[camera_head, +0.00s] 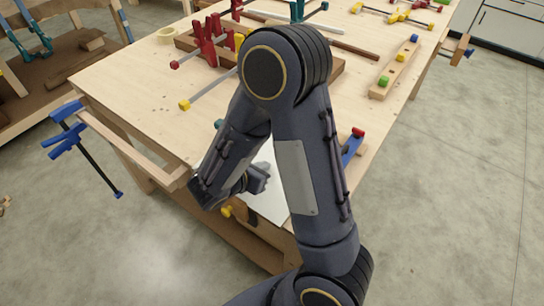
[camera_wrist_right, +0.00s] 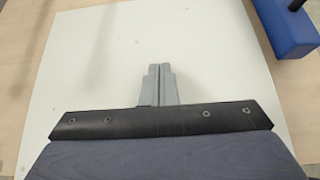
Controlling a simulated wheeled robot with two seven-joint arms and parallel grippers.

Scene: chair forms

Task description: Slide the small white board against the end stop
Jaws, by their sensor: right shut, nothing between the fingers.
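The small white board (camera_wrist_right: 90,70) lies flat on the wooden workbench and fills most of the right wrist view. It has several small dark marks. In the head view a part of the white board (camera_head: 270,203) shows at the near corner of the bench; my right arm hides the rest. My right gripper (camera_wrist_right: 159,70) is shut and empty, its grey fingertips over the board; I cannot tell whether they touch it. It also shows in the head view (camera_head: 262,172). I cannot make out the end stop for certain. My left gripper is not in view.
A blue clamp part (camera_wrist_right: 290,30) is beside the board, and a blue and red clamp (camera_head: 353,147) shows right of my arm. Red clamps (camera_head: 208,42) and a block with coloured knobs (camera_head: 400,67) are farther back. The bench's left part (camera_head: 130,80) is mostly clear.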

